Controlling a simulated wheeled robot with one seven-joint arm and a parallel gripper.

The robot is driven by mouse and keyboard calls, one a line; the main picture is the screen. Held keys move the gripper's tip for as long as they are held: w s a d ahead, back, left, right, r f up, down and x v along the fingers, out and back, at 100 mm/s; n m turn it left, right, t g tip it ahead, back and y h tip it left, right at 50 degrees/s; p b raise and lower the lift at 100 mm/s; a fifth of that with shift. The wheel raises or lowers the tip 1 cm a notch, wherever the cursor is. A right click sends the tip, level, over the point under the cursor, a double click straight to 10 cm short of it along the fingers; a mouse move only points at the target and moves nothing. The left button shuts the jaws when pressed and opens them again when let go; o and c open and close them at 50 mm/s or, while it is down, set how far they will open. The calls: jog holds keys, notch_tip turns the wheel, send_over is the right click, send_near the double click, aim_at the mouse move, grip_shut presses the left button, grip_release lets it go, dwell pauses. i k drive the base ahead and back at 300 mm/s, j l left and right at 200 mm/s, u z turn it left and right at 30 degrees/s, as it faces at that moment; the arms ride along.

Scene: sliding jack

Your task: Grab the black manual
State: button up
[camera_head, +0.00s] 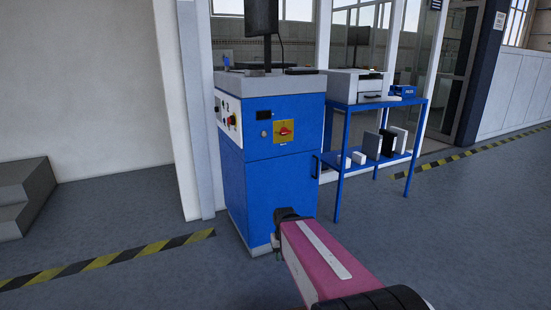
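Upright black items that look like binders or manuals (372,146) stand among white ones on the lower shelf of a blue rack, right of the blue cabinet. They are small in view, and I cannot tell for sure which is the black manual. A flat dark item (301,70) also lies on top of the cabinet. My pink arm reaches forward from the lower right. Its dark far end (289,214) is in front of the cabinet's lower right part, apart from the shelf. I cannot make out fingers there.
The blue cabinet (280,175) has a monitor (261,18) on top. The blue rack (345,140) carries a printer-like box (357,84) and a small blue box (403,91). Grey steps (25,195) stand at the left. Open floor (450,240) lies at the right.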

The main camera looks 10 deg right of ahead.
aim_at(389, 139)
jog(key=i+l, duration=0.15)
jog(key=l, duration=0.2)
jog(key=i+l, duration=0.2)
jog(key=l, duration=0.2)
jog(key=i+l, duration=0.15)
jog(key=l, duration=0.2)
jog(key=i+l, duration=0.2)
jog(key=l, duration=0.2)
jog(key=i+l, duration=0.15)
jog(key=l, duration=0.2)
jog(key=i+l, duration=0.2)
jog(key=l, duration=0.15)
